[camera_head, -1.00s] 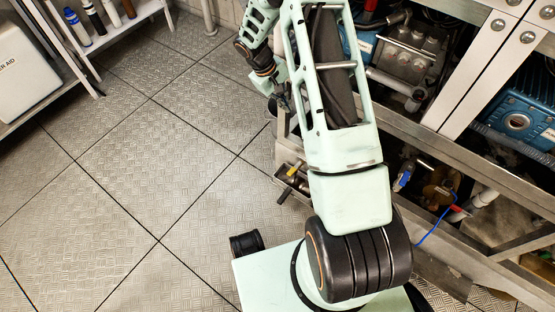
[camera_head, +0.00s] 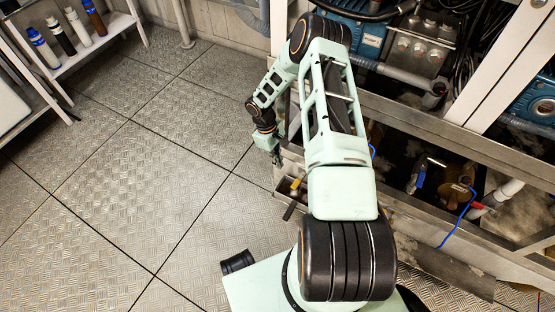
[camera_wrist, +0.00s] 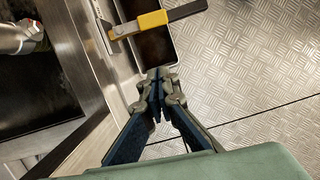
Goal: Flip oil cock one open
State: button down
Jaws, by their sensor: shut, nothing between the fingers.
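A cock with a yellow lever (camera_wrist: 153,18) shows at the top of the wrist view, beside a metal frame edge. The lever has a greyish end piece and lies over a shallow metal tray (camera_wrist: 156,48). In the head view the yellow lever (camera_head: 296,186) sits low on the frame's left end. I cannot tell from any marking whether it is oil cock one. My gripper (camera_wrist: 157,84) is shut and empty, below the lever in the wrist view and apart from it. In the head view my gripper (camera_head: 277,158) is just above and left of the lever.
The metal machine frame (camera_head: 455,133) runs along the right, with pipes, a blue-handled valve (camera_head: 417,180) and a blue cable (camera_head: 457,222). Patterned floor tiles (camera_head: 130,170) are clear on the left. A shelf with bottles (camera_head: 85,50) stands at the upper left.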

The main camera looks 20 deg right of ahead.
aim_at(298, 180)
jog(key=s+d+f+b, duration=0.1)
jog(key=s+d+f, duration=0.2)
jog(key=s+f, duration=0.1)
jog(key=shift+s+f+b, duration=0.2)
jog(key=shift+f+b, duration=0.1)
jog(key=shift+f, duration=0.2)
